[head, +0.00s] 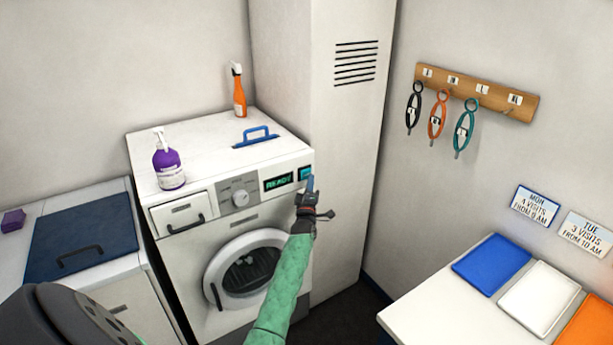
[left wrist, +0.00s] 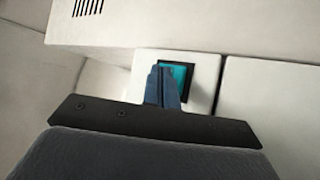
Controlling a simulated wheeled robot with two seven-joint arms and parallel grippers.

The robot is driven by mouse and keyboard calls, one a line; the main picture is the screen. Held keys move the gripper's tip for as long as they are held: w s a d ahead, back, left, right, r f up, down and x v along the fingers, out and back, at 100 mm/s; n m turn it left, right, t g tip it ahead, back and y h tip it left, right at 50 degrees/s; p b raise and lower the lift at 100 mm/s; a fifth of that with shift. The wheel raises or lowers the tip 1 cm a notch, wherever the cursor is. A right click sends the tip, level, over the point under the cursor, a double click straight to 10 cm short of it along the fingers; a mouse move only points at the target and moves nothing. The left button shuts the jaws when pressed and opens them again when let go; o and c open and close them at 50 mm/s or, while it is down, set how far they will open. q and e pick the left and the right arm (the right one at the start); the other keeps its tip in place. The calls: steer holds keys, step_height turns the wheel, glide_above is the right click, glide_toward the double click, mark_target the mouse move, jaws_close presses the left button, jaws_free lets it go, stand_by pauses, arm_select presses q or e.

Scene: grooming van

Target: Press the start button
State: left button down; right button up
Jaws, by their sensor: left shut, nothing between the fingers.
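The start button is a teal square in a dark frame (head: 304,173) at the right end of the washing machine's front panel. It also shows in the left wrist view (left wrist: 188,71), partly covered by my fingers. The washing machine (head: 171,240) is white, with a display reading READY (head: 279,182) left of the button. My left gripper (head: 310,183) is shut and empty, its blue fingertips at the button's right side in the head view. In the left wrist view the fingertips (left wrist: 162,68) overlap the button's left part; I cannot tell whether they touch it. My right gripper is not in view.
A tall white cabinet (head: 345,130) stands right of the machine.

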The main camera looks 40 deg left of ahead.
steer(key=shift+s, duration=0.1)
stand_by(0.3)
arm_select(q)
steer(key=shift+w+a+b, duration=0.15)
steer(key=shift+a+b, duration=0.15)
steer(key=shift+a, duration=0.1)
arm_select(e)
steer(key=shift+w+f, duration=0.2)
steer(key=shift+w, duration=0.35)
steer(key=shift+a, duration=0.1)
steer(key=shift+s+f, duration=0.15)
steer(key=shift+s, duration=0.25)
arm_select(q)
steer(key=shift+a, duration=0.15)
